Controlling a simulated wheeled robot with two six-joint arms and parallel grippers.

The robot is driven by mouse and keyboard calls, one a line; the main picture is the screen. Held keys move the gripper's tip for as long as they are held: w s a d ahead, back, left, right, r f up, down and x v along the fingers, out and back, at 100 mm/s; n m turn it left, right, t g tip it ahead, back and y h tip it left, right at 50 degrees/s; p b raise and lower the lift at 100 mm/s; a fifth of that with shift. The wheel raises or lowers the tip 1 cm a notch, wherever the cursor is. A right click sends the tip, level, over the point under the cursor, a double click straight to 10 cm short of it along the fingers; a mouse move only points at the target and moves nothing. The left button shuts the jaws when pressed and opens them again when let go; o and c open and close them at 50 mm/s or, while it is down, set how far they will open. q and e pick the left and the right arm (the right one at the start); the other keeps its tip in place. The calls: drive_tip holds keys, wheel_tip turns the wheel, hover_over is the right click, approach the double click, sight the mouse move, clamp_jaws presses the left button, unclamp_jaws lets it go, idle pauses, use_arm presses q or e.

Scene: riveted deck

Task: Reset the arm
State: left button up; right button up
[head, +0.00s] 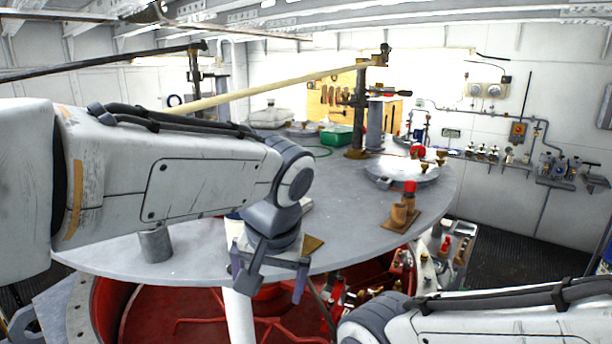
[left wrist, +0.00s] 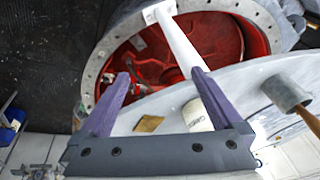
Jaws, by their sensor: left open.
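My left arm (head: 180,175) comes in from the left in the head view and reaches over the near edge of the round grey table. My left gripper (head: 270,282) points down at that edge, with its two fingers apart and nothing between them. In the left wrist view the open fingers (left wrist: 160,90) show in purple, with the table edge and the red-lined drum below them. My right arm (head: 490,318) shows at the lower right of the head view; its gripper is out of the picture.
The round table (head: 200,258) bears a grey cylinder (head: 155,245), a brown block with a red top (head: 404,208), a green tray (head: 337,134) and a dark post (head: 359,110). A white can (left wrist: 196,114) stands near my left fingers. The red drum (head: 190,318) lies under the table.

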use_arm(q)
drive_tip(key=s+d+f+m+g+h, duration=0.1)
drive_tip(key=s+f+m+g, duration=0.15)
drive_tip(key=s+f, duration=0.45)
drive_tip(key=s+f+m+g+h, duration=0.1)
drive_tip(key=s+f+m, duration=0.3)
drive_tip(key=s, duration=0.6)
wheel_tip(320, 180, down, 17)
drive_tip(key=b, duration=1.5)
drive_tip(key=shift+s+f+b, duration=0.2)
drive_tip(key=shift+s+b, duration=0.05)
drive_tip(key=shift+b, duration=0.15)
